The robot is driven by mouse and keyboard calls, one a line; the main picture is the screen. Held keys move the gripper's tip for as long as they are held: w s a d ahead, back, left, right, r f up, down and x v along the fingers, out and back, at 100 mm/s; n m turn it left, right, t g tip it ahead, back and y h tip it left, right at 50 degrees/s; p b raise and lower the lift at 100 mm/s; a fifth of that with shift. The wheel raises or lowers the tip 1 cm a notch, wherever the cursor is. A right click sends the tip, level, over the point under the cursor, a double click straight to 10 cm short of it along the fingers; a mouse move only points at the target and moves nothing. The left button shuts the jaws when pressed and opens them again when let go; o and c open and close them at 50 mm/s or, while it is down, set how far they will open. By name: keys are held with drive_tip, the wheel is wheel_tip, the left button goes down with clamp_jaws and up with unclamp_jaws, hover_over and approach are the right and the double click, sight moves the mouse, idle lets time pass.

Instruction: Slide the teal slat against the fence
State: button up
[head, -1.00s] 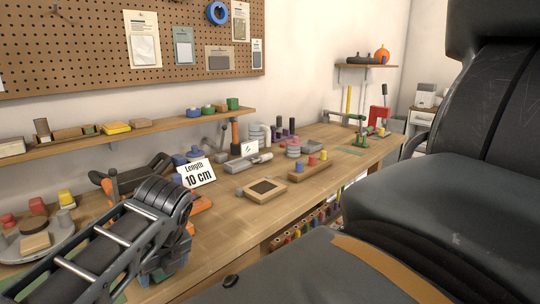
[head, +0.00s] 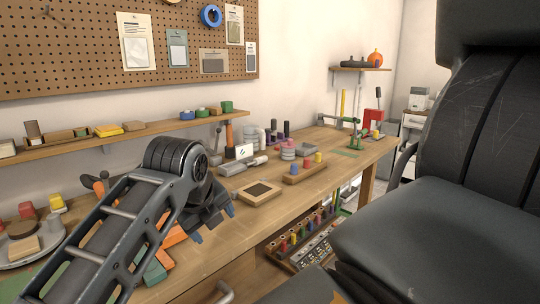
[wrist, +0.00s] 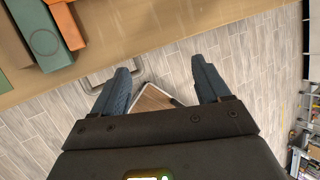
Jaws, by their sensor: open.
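A teal slat (wrist: 42,35) lies on the bench at the upper left of the wrist view, with a dark circle on its face. An orange bar (wrist: 68,22) lies close along its right side; I cannot tell whether they touch, or whether this bar is the fence. In the head view, a piece of teal (head: 155,272) and some orange (head: 172,236) show beside my arm, which hides most of them. My gripper (head: 214,224) is open and empty. In the wrist view its fingers (wrist: 163,85) are over the floor beyond the bench edge, right of the slat.
The bench edge and a drawer handle (wrist: 92,85) lie near my gripper. A wooden block with a dark inset (head: 261,192) and a peg board (head: 304,172) stand farther along the bench. A black chair (head: 440,240) fills the right. A round tray (head: 30,250) is at left.

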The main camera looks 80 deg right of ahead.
drive_tip(key=s+d+r+m+g+h, duration=0.1)
drive_tip(key=s+d+r+g+h, duration=0.5)
drive_tip(key=s+r, duration=0.4)
drive_tip(key=shift+s+d+r+g+h, duration=0.4)
drive_tip(key=shift+d+r+h, duration=0.4)
drive_tip(key=shift+d+r, duration=0.35)
